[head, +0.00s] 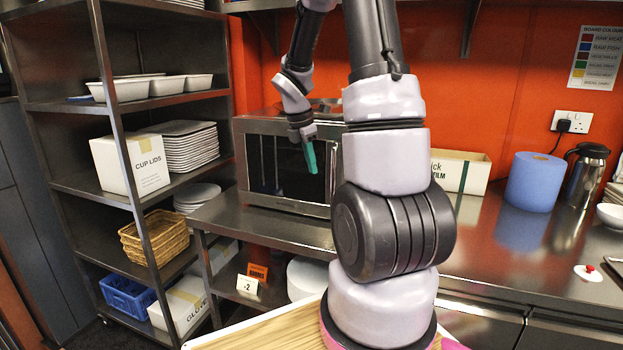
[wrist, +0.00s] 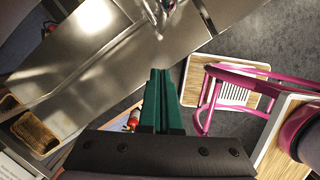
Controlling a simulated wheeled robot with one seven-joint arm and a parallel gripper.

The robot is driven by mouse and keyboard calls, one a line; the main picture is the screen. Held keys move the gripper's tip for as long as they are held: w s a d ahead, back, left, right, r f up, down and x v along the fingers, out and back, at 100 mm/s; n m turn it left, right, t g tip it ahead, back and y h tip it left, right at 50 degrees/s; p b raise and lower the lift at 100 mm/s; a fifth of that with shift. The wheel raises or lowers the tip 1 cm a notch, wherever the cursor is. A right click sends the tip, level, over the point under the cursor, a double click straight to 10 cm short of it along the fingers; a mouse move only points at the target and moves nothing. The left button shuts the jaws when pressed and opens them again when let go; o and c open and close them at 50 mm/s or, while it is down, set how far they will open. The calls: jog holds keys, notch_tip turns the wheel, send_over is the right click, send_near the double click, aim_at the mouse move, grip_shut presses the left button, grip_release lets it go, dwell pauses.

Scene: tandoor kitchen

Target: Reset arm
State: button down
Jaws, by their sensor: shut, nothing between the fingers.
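My gripper (head: 309,157) has green fingers and hangs in front of the steel microwave (head: 287,163) in the head view, pointing down. In the wrist view its green fingers (wrist: 160,75) are pressed together with nothing between them. My arm rises in the middle of the head view and hides part of the microwave and counter. Whether the gripper touches the microwave cannot be told; it appears in front of it.
The steel counter (head: 489,245) holds a blue paper roll (head: 536,181), a steel flask (head: 586,174) and a white lid with a red knob (head: 588,272). A shelf rack (head: 122,203) with trays, plates and baskets stands left. A fire extinguisher (wrist: 133,120) shows below.

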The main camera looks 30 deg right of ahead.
jog(key=s+a+r+m+t+y, duration=0.2)
jog(key=s+a+r+m+t, duration=0.1)
jog(key=s+a+r+m, duration=0.4)
jog(key=s+a+r+m+t+y, duration=0.3)
jog(key=s+a+r+m, duration=0.5)
jog(key=s+r+m, duration=0.3)
notch_tip(320, 180, up, 2)
jog(key=m+t, duration=0.1)
jog(key=m, duration=0.3)
jog(key=shift+s+a+r+m, duration=0.15)
jog(key=shift+s+m, duration=0.15)
jog(key=shift+s, duration=0.05)
